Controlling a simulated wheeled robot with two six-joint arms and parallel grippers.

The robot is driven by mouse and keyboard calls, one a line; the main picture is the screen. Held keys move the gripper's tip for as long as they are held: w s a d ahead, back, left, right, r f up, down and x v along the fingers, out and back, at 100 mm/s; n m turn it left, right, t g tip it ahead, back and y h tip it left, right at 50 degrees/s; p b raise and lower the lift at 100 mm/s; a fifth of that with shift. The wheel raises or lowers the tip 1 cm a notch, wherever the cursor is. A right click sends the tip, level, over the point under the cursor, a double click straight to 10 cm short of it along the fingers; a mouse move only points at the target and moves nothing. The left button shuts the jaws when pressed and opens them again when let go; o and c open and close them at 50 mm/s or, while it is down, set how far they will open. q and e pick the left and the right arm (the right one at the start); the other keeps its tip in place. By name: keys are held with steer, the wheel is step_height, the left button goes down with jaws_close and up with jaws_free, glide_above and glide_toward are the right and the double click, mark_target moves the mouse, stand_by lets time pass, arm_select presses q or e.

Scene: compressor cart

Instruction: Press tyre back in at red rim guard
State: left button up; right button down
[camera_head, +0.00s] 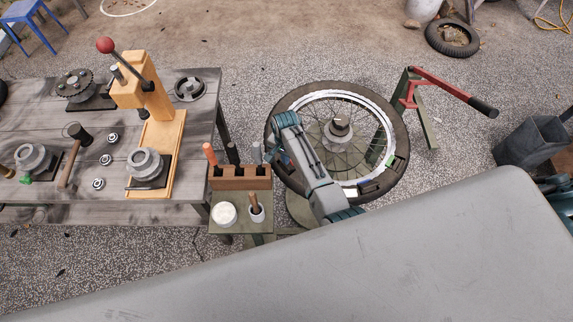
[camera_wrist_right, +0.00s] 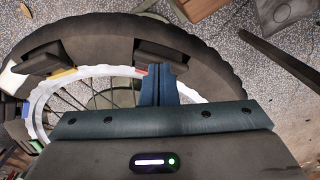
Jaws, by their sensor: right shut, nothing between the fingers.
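The tyre (camera_head: 392,120) lies around a white spoked rim (camera_head: 352,97) on a low stand, and its black sidewall (camera_wrist_right: 105,30) arches across the top of the wrist view. The red rim guard (camera_wrist_right: 141,71) shows as a small red patch at the rim edge. My right gripper (camera_wrist_right: 158,92) is shut and empty, its blue fingers at the inner tyre edge beside the red guard; contact cannot be told. In the head view my right gripper (camera_head: 277,152) is partly hidden by my arm at the wheel's left side. My left gripper is not in view.
A yellow guard (camera_wrist_right: 63,73) and a green guard (camera_head: 390,160) sit at the rim, with dark blocks on the tyre. A tool stand (camera_head: 240,183) is left of the wheel. A red-handled lever (camera_head: 440,85) rises at right. A workbench (camera_head: 60,115) fills the left.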

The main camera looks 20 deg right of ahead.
steer(key=shift+s+a+f+p, duration=0.25)
steer(key=shift+a+f+p, duration=0.05)
steer(key=shift+a+f, duration=0.3)
stand_by(0.9)
steer(key=shift+s+a+f, duration=0.1)
steer(key=shift+a+f, duration=0.1)
steer(key=shift+f, duration=0.35)
steer(key=shift+s+a+f, duration=0.1)
steer(key=shift+a+f, duration=0.05)
steer(key=shift+f, duration=0.35)
stand_by(1.4)
steer(key=shift+r, duration=0.1)
step_height(320, 180, up, 8)
steer(key=p, duration=0.5)
glide_above(281, 166)
steer(key=s, duration=0.2)
steer(key=shift+w+a, duration=0.1)
steer(key=shift+a, duration=0.1)
